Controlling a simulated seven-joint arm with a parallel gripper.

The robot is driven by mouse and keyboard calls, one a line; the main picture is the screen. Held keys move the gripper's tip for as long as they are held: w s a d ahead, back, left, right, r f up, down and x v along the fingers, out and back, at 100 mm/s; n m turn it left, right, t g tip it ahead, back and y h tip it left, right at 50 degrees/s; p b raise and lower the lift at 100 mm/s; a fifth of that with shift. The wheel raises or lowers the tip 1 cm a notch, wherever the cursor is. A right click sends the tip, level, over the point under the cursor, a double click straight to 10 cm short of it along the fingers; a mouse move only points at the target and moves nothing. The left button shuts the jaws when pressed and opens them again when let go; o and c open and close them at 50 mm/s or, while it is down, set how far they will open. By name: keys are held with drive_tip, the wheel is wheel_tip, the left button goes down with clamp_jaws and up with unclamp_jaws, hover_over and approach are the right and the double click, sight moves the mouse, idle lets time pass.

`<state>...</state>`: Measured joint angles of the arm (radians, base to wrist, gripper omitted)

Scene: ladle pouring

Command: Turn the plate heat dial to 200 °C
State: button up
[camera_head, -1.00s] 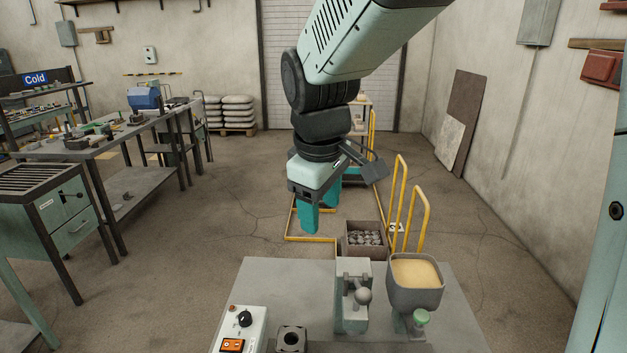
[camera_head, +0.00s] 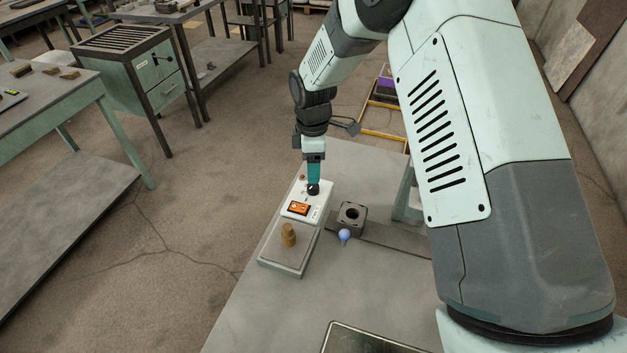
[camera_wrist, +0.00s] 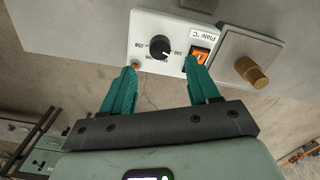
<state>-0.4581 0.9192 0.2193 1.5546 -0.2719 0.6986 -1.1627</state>
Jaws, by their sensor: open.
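The plate heat dial (camera_wrist: 159,47) is a round black knob on a white control box, with a printed scale around it and a "Plate °C" label beside it. I cannot clearly read its setting. My gripper (camera_wrist: 160,66) is open, its two teal fingertips apart to either side of the dial and a little short of it in the wrist view. In the head view my gripper (camera_head: 314,183) points down at the dial (camera_head: 313,190), which it partly covers. Contact with the knob cannot be told.
An orange switch (camera_head: 298,209) sits near the dial on the box. A brass-coloured cylinder (camera_head: 288,235) stands on the plate (camera_head: 284,258). A dark block with a round hole (camera_head: 351,215) and a blue ball (camera_head: 344,235) are to the right. The front table surface is mostly clear.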

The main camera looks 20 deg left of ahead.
sight(313, 185)
wheel_tip(313, 185, down, 6)
drive_tip(key=shift+f, duration=0.25)
drive_tip(key=c, duration=1)
